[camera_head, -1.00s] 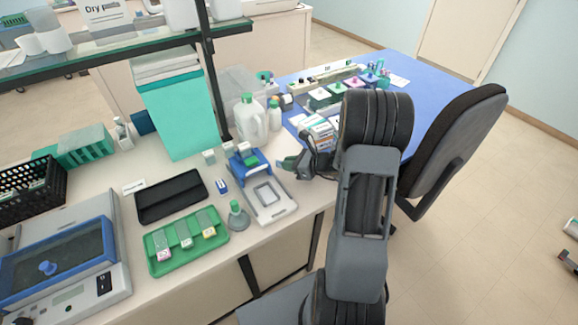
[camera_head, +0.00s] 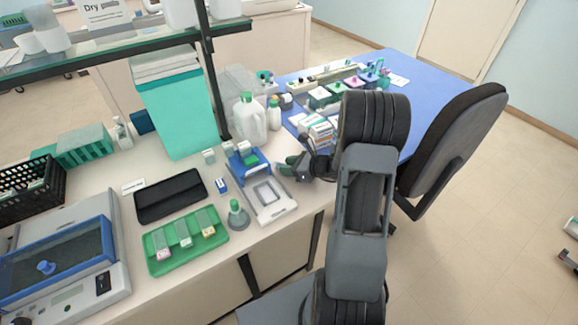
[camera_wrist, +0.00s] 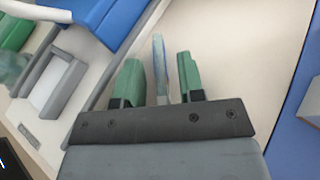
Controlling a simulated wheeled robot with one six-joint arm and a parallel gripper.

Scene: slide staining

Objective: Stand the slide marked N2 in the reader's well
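My gripper (camera_head: 284,169) is above the bench, just right of a blue-and-white device. Its two green fingers (camera_wrist: 158,80) show in the wrist view with one thin glass slide (camera_wrist: 159,60) between them. The slide is edge-on, pointing along the fingers and past their tips. Contact with the pads is hard to see, and no marking is readable. The device, which looks like the reader, has a blue block (camera_head: 246,168) and a pale base (camera_head: 278,211) with a grey framed recess (camera_head: 265,192). The base also shows left of the fingers in the wrist view (camera_wrist: 78,78).
A green tray (camera_head: 160,268) holds three slides. A black case (camera_head: 170,196), a green-topped dispenser (camera_head: 237,214) and a small blue item (camera_head: 221,185) are nearby. White bottles (camera_head: 249,120) stand behind the device. A blue desk (camera_head: 425,80) and a chair (camera_head: 450,130) are to the right.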

